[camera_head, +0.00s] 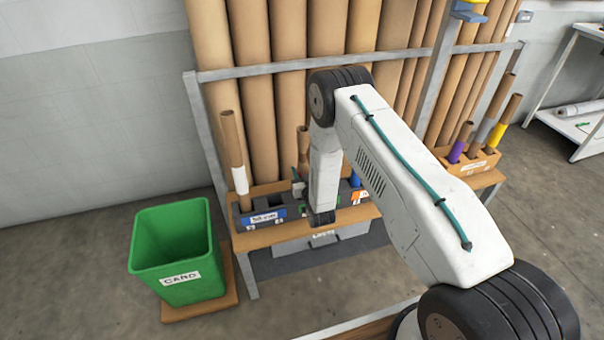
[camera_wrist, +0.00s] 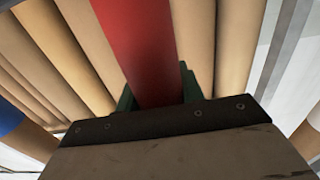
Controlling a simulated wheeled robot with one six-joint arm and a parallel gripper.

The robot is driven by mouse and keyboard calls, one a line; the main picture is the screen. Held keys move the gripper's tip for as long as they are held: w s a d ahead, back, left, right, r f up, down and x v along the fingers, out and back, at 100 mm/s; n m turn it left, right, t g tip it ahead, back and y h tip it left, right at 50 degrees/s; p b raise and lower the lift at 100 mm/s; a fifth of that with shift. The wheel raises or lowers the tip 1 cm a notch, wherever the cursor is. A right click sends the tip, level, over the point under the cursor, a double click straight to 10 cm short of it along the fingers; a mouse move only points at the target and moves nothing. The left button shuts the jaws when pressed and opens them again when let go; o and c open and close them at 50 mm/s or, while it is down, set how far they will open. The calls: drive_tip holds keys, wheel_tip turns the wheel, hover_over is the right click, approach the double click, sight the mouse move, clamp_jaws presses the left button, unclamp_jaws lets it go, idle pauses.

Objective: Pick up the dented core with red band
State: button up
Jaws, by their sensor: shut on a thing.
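The core with the red band (camera_wrist: 140,45) fills the middle of the wrist view, with its red part between the green fingers of my gripper (camera_wrist: 157,88). My gripper is shut on it. No dent shows on the part in view, and its lower end is hidden by the gripper body. In the head view, my gripper (camera_head: 298,188) is small and partly hidden by my arm, at the dark rack. A brown tube (camera_head: 303,143) stands upright there, probably the same core; its red band cannot be made out in that view.
A dark slotted rack (camera_head: 270,199) stands on a wooden shelf, with a white-banded core (camera_head: 235,150) at its left. Tall brown tubes (camera_head: 257,90) stand behind a grey rail (camera_head: 270,68). A green CARD bin (camera_head: 172,250) is at left. A wooden rack (camera_head: 470,165) holds several cores at right.

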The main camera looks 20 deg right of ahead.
sight(301, 130)
wheel_tip(301, 130, up, 18)
drive_tip(key=shift+f, duration=0.1)
idle(0.5)
idle(0.8)
